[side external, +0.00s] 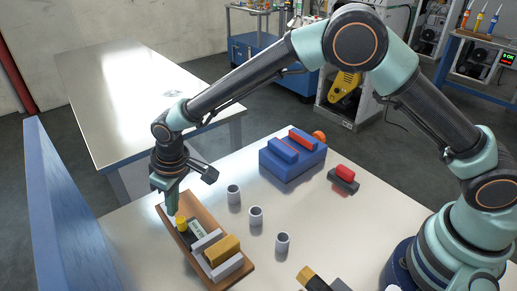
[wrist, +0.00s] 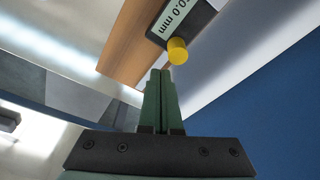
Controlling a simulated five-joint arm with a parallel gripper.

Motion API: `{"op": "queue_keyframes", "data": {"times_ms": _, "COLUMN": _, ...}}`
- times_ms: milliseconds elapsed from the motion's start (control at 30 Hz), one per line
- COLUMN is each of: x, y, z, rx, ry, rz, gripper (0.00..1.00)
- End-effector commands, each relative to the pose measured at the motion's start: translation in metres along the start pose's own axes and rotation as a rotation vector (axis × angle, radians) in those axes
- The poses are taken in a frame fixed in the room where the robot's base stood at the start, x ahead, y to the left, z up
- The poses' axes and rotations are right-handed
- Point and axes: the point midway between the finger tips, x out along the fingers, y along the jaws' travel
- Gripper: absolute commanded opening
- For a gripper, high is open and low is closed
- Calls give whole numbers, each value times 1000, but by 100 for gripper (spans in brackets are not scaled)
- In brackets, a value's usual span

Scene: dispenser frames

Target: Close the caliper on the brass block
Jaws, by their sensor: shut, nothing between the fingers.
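The caliper lies on a wooden board (side external: 163,208). Its dark body has a pale display (side external: 197,228), partly cut off in the wrist view (wrist: 178,17), where "0.0 mm" is readable. A yellow knob (side external: 181,224) stands at the body's end and also shows in the wrist view (wrist: 177,50). The brass block (side external: 222,249) sits among grey jaw pieces (side external: 207,241), one on each side; I cannot tell whether they touch it. My gripper (side external: 171,209) points down beside the knob, over the board's far end. Its green fingers (wrist: 160,72) are shut and empty, just short of the knob.
Several small grey cups (side external: 255,216) stand right of the board. A blue block with red and blue bars (side external: 293,155) and a dark piece with a red top (side external: 343,179) lie farther back. A blue panel (side external: 65,215) rises at the left.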

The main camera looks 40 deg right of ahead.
Motion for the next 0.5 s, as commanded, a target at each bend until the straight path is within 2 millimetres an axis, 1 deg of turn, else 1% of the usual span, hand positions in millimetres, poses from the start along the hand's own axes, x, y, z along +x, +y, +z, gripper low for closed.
{"op": "queue_keyframes", "data": {"times_ms": 500, "x": 19, "y": 0, "z": 4, "rx": 0, "ry": -1, "rz": 0, "gripper": 0}}
